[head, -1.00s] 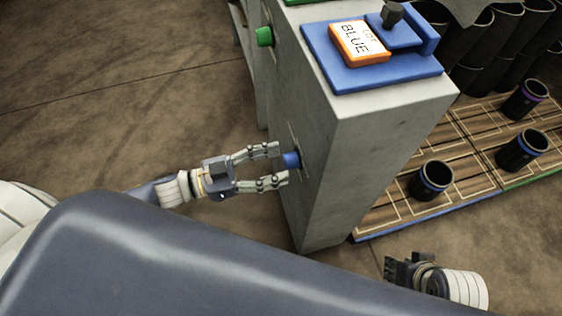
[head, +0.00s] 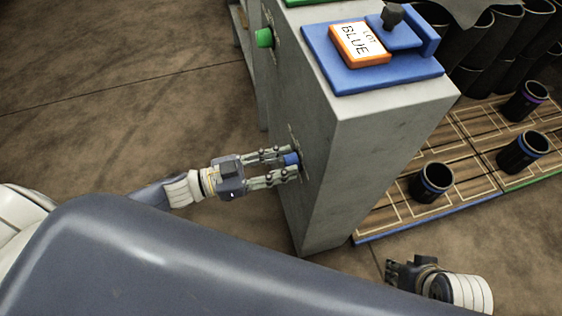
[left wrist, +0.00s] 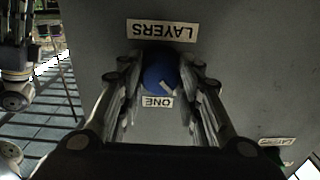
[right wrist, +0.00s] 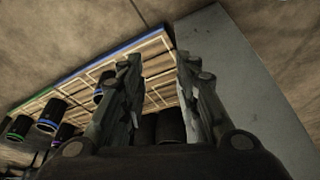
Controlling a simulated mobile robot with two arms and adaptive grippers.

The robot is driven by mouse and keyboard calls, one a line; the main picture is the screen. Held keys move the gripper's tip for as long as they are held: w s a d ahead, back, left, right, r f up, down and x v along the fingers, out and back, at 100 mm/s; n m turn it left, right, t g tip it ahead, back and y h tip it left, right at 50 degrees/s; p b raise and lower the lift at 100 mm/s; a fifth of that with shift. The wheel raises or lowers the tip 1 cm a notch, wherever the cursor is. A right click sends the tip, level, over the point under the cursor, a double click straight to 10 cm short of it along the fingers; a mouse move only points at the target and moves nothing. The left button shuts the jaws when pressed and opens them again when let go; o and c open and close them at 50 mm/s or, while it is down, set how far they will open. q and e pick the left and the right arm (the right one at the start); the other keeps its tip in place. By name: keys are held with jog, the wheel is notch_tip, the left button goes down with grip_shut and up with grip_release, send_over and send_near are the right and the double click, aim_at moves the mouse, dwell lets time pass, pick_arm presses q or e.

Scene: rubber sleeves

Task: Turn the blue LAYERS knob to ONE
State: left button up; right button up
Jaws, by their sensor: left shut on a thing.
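The blue LAYERS knob (head: 291,159) sticks out of the left face of the grey cabinet. In the left wrist view the knob (left wrist: 160,72) sits between an upside-down LAYERS label (left wrist: 161,31) and an upside-down ONE label (left wrist: 157,102). A pale mark on the knob points to the lower right of the picture, near the ONE label but a little to its right. My left gripper (head: 291,162) is shut on the knob, one finger on each side. My right gripper (right wrist: 155,75) is open and empty; it also shows at the lower right of the head view (head: 391,273).
The grey cabinet (head: 370,135) carries a blue plate with an orange-edged BLUE card (head: 358,44). A green knob (head: 265,38) is farther along the same face. Black sleeves (head: 432,182) stand on wooden boards at right. The floor at left is clear.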

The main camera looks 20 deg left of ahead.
jog(key=shift+r, duration=0.1)
pick_arm(q)
jog(key=shift+m+p, duration=1.7)
jog(key=shift+m, duration=2.7)
pick_arm(e)
jog(key=s+x, duration=0.2)
jog(key=x, duration=0.9)
jog(key=shift+f+g, duration=0.4)
jog(key=shift+f, duration=0.35)
jog(key=shift+a+f, duration=0.1)
jog(key=shift+f, duration=0.05)
pick_arm(q)
jog(key=o, duration=1.1)
jog(key=shift+s, duration=0.1)
